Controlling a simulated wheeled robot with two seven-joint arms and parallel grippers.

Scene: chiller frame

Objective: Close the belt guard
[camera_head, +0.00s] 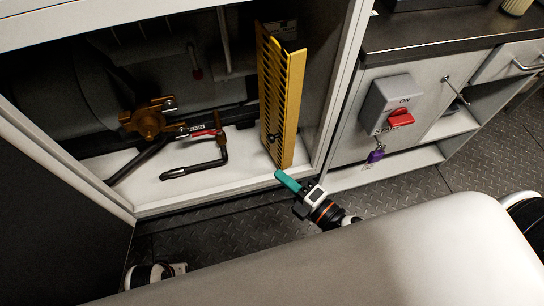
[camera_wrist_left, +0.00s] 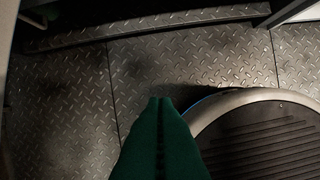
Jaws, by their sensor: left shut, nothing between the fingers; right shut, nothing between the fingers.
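The belt guard is a yellow slotted panel (camera_head: 290,95) in the head view. It stands upright at the right side of the open chiller frame, seen nearly edge-on, with a black latch or knob low on it. My right gripper (camera_head: 280,175) has teal fingers that are shut and empty. Its tips are just below the guard's lower end; I cannot tell whether they touch it. My left gripper (camera_wrist_left: 158,102) shows in the left wrist view, shut and empty above the floor. The guard is not visible in that view.
Inside the frame are a brass valve (camera_head: 150,120), a red-handled part (camera_head: 203,133) and a black bent handle (camera_head: 195,171). A grey switch box (camera_head: 390,100) with a red knob and a purple padlock (camera_head: 375,156) is on the right. The diamond-plate floor (camera_wrist_left: 65,100) has free room.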

